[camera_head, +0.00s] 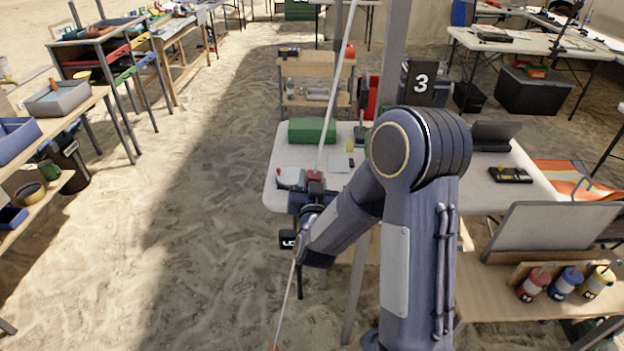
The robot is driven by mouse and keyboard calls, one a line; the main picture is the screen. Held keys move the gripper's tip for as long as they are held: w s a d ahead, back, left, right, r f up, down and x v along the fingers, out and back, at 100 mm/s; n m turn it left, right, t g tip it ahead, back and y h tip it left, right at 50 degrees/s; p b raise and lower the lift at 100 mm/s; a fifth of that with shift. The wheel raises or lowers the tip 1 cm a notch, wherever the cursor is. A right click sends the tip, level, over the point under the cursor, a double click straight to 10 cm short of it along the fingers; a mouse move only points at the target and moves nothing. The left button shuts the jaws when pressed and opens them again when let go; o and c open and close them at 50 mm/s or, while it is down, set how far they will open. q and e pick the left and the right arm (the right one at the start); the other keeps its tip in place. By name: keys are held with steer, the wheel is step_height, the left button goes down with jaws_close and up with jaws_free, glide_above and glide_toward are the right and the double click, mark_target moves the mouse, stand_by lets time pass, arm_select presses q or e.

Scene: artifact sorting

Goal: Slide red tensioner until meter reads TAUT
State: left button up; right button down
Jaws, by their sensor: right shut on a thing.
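A pale taut-looking line (327,135) runs from the top of the view down past the white table to the bottom edge. The small red tensioner (314,175) sits on this line at the table's near left edge. My right gripper (314,187) is shut on it, and the fingers and wrist hide part of it. A small black box (288,241), which looks like the meter, hangs by the line below my wrist. Its white letters start with "LO", and my arm hides the rest. My left gripper is not in view.
The white table (278,193) holds a green box (311,131) and small items. A grey post (392,45) and a black "3" sign (420,83) stand behind my arm. Red, blue and yellow canisters (566,284) stand at lower right. Sandy ground at left is clear.

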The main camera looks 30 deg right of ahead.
mark_target(315, 175)
steer(key=shift+s+d+r+p, duration=0.1)
steer(key=shift+d+r+p, duration=0.1)
steer(key=shift+r, duration=0.55)
steer(key=shift+d+r+p, duration=0.1)
steer(key=shift+r+p, duration=0.05)
steer(key=shift+r, duration=0.6)
steer(key=c, duration=1)
jaws_free()
steer(key=shift+f, duration=0.1)
steer(key=shift+c, duration=0.2)
steer(key=shift+a, duration=0.1)
steer(key=b+v, duration=0.2)
steer(key=v, duration=0.4)
steer(key=shift+s+a+f, duration=0.1)
steer(key=shift+s+a, duration=0.1)
steer(key=shift+s, duration=0.1)
steer(key=shift+s+a, duration=0.2)
steer(key=shift+s, duration=0.35)
